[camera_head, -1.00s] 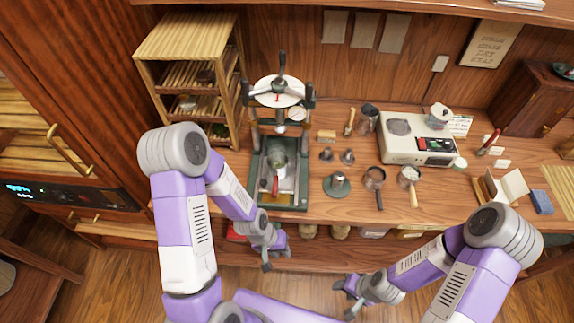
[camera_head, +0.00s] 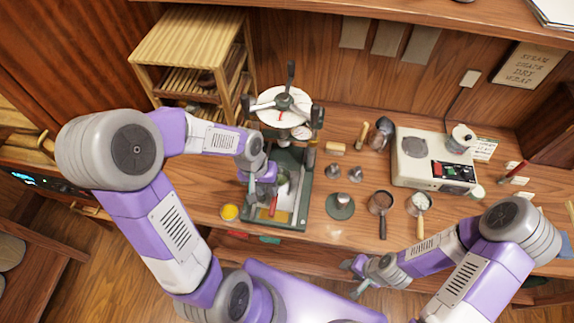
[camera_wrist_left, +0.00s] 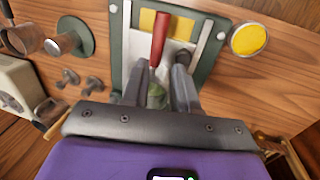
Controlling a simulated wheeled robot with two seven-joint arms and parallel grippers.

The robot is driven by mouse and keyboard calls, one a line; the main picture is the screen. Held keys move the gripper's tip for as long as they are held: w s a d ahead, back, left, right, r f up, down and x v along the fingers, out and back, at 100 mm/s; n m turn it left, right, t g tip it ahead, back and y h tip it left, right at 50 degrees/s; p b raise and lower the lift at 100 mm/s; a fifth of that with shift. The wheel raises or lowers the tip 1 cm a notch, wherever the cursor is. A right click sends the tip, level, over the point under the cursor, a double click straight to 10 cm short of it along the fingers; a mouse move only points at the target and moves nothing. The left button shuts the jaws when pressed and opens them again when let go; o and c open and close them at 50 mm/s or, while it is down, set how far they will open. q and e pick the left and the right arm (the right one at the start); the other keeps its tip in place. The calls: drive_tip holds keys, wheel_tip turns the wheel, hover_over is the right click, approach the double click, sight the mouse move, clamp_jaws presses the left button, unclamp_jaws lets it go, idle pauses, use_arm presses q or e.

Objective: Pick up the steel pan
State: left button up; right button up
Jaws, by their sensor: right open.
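Two small pans stand on the counter right of the press in the head view. One is a dark metal pan (camera_head: 380,199) with a dark handle. The other pan (camera_head: 419,200) has a pale wooden handle and pale contents; I cannot tell which is the steel pan. My left gripper (camera_head: 262,197) is over the press base. In the left wrist view its jaws (camera_wrist_left: 160,72) are apart, with a red-handled tool (camera_wrist_left: 160,35) between or beyond them; contact is unclear. My right gripper (camera_head: 352,278) is open and empty, in front of the counter edge.
A green-framed press (camera_head: 304,190) stands by a wooden rack (camera_head: 190,42). A yellow round item (camera_head: 229,212) lies left of the press. A dark-green round stand (camera_head: 340,205), small metal pieces and a cream scale-like machine (camera_head: 414,165) are to the right.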

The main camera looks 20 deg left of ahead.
use_arm(q)
drive_tip(key=f, duration=0.2)
drive_tip(key=d+f+b, duration=0.1)
drive_tip(key=f, duration=0.2)
drive_tip(key=w+f, duration=0.1)
drive_tip(key=f, duration=0.1)
drive_tip(key=shift+w+d+f, duration=0.1)
drive_tip(key=shift+d+f, duration=0.1)
drive_tip(key=shift+d, duration=0.2)
clamp_jaws()
